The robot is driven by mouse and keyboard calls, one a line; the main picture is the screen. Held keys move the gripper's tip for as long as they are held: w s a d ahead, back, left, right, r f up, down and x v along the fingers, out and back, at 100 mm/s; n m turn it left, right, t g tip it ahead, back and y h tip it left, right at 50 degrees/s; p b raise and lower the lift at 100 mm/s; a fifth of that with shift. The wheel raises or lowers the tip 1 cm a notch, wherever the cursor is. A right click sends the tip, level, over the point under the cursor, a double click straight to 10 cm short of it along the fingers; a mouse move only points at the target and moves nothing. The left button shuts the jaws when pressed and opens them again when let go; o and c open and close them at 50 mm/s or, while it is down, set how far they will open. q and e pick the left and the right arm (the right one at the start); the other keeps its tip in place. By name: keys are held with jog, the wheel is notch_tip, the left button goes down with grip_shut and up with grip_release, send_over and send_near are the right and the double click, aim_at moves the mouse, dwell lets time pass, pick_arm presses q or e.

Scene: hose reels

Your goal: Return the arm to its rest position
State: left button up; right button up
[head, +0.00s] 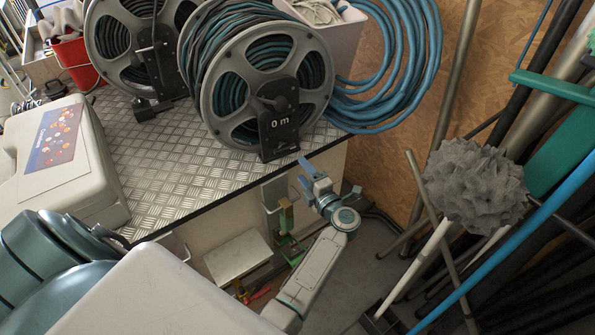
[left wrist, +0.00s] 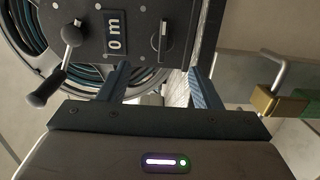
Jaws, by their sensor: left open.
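My left gripper (head: 307,172) is at the front edge of the metal-topped bench, just below and right of the front hose reel (head: 268,85). Its blue fingers are apart and nothing shows held between them. In the left wrist view the two fingers of the gripper (left wrist: 160,76) frame part of the bench edge. The reel's dark panel (left wrist: 113,32), marked "0 m", and its crank handle (left wrist: 52,80) are close ahead on the left. My right gripper does not show.
A second reel (head: 125,45) and a pale case (head: 60,165) stand on the bench. Coiled blue hose (head: 395,75) hangs at the right. A brass padlock (left wrist: 266,102) is right of the fingers. A grey duster (head: 475,185) and poles crowd the right side.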

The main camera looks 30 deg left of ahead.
pick_arm(q)
jog(key=s+d+f+m+t+h, duration=0.25)
jog(key=f+m+t+h, duration=0.2)
jog(key=f+m, duration=0.35)
jog(key=s+d+f+m+t+h, duration=0.1)
jog(key=d+f+m+t+h, duration=0.2)
jog(key=f+m+h, duration=0.35)
jog(key=s+d+f+m+g+h, duration=0.1)
jog(key=s+f+m+g+h, duration=0.1)
jog(key=s+f+m, duration=0.45)
jog(key=s+d+f+m+g+h, duration=0.2)
jog(key=s+f+m, duration=0.15)
jog(key=f, duration=0.65)
jog(key=s+a+f+m+g, duration=0.2)
jog(key=s+f, duration=0.3)
jog(key=s, duration=0.5)
jog(key=s+a+f+m+g+p, duration=0.1)
jog(key=s+f+g, duration=0.4)
jog(key=s, duration=0.6)
jog(key=s+a+f+m+g, duration=0.3)
jog(key=s+f, duration=0.3)
jog(key=s, duration=0.4)
jog(key=shift+s+a, duration=0.2)
jog(key=shift+a, duration=0.5)
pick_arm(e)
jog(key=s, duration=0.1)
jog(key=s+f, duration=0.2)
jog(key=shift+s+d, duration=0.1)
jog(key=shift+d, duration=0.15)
